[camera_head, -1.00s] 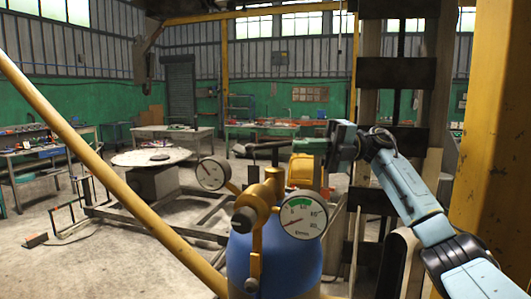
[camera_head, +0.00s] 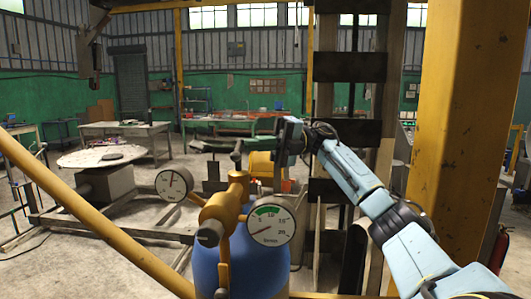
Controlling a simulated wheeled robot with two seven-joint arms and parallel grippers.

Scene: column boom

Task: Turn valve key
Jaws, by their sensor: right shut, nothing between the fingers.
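A blue cylinder (camera_head: 240,268) stands at lower centre with a brass valve body (camera_head: 222,211) on top. A short dark stem (camera_head: 237,156) rises behind the valve body, with a dark bar (camera_head: 213,146) lying across it, which looks like the valve key. A white gauge (camera_head: 174,183) sits left of the valve and a larger gauge with a green arc (camera_head: 271,226) sits right of it. My right gripper (camera_head: 279,131) is shut and empty at the right end of the bar. I cannot tell whether it touches the bar. My left gripper is not in view.
A yellow diagonal tube (camera_head: 90,222) crosses the lower left. A thick yellow column (camera_head: 462,130) stands on the right. A yellow drum-like part (camera_head: 261,165) is behind the valve. A round table (camera_head: 103,157) and workbenches (camera_head: 125,131) stand farther back.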

